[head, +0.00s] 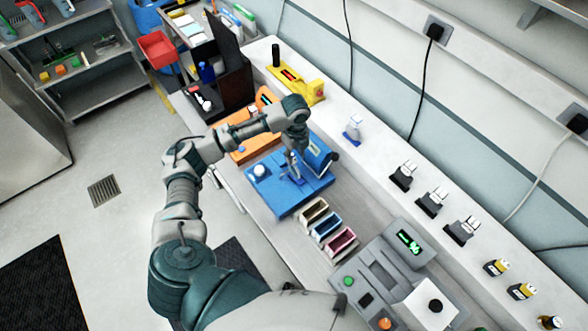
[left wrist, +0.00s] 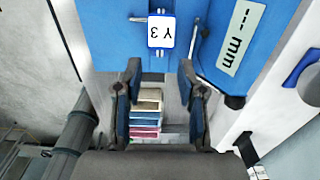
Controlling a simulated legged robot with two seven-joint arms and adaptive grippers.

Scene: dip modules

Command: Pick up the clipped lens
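My left gripper (head: 292,170) is over the blue fixture (head: 305,200) on the bench. In the left wrist view the two dark fingers of this gripper (left wrist: 160,76) are apart with nothing between them. In the head view the gripper hides that spot. My right gripper is not in view.
Three coloured bins (head: 327,228) stand near the blue fixture. A grey console (head: 380,275) is at the front. An orange fixture (head: 250,143) and a yellow tool (head: 300,88) are behind. A small blue-white item (head: 353,128) and several black holders stand along the wall.

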